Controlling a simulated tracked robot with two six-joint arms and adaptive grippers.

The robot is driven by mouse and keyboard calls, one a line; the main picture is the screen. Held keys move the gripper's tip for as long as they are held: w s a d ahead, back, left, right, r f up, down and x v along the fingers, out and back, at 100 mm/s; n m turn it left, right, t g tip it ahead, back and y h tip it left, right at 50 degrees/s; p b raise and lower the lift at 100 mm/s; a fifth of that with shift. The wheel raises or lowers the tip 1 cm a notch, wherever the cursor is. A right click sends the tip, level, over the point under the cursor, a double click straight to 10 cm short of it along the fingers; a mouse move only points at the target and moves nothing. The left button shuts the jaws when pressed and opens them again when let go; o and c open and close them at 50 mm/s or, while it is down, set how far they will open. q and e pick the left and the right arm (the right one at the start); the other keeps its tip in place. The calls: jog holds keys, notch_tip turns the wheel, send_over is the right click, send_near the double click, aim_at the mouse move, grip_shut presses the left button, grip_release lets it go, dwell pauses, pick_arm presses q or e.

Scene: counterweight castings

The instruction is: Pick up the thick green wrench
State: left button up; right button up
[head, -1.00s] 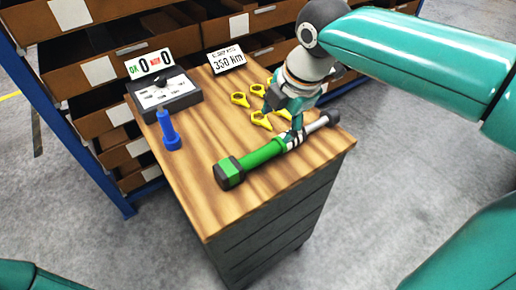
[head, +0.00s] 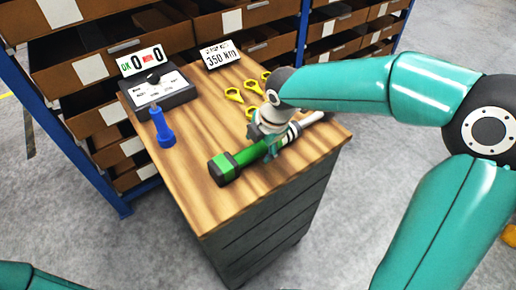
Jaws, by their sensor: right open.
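The thick green wrench (head: 246,157) lies diagonally on the wooden top of a cabinet. Its dark head is at the lower left, and its pale shaft runs up to the right. My right gripper (head: 271,153) is open at the wrench, around the middle of its length. The wrist covers part of the wrench, and I cannot tell whether the fingers touch it. My left gripper is not in view.
The wooden cabinet top (head: 205,185) also carries a blue screwdriver-like tool (head: 162,128), a grey tester box (head: 160,90), a sign (head: 219,54) and several yellow ring-shaped pieces (head: 234,95). Shelves with brown bins (head: 100,120) stand behind. The front left of the top is clear.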

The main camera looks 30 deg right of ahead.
jog(key=shift+w+f, duration=0.2)
jog(key=shift+f, duration=0.4)
grip_shut()
jog(key=shift+w+r, duration=0.1)
jog(key=shift+r, duration=0.05)
jog(key=shift+r, duration=0.15)
